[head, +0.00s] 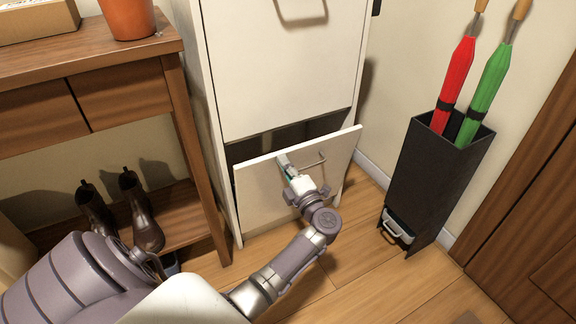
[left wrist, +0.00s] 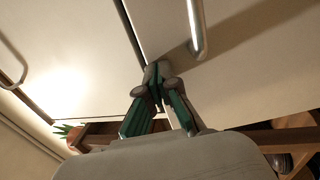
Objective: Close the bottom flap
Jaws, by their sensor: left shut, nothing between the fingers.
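The bottom flap (head: 270,190) of the white cabinet (head: 275,75) is tilted open at its top, with a dark gap behind its upper edge. A metal bar handle (head: 308,162) is on its front. My left gripper (head: 284,162) is at the flap's upper edge, left of the handle; I cannot tell whether it touches. In the left wrist view, my left gripper (left wrist: 153,72) is shut and empty, its tips beside the flap's edge and the handle (left wrist: 196,30). My right gripper is not in view.
A black umbrella stand (head: 435,175) with a red and a green umbrella stands right of the cabinet. A wooden console table (head: 95,60) with brown boots (head: 140,210) on its lower shelf is at the left. Bare wood floor (head: 370,270) lies in front.

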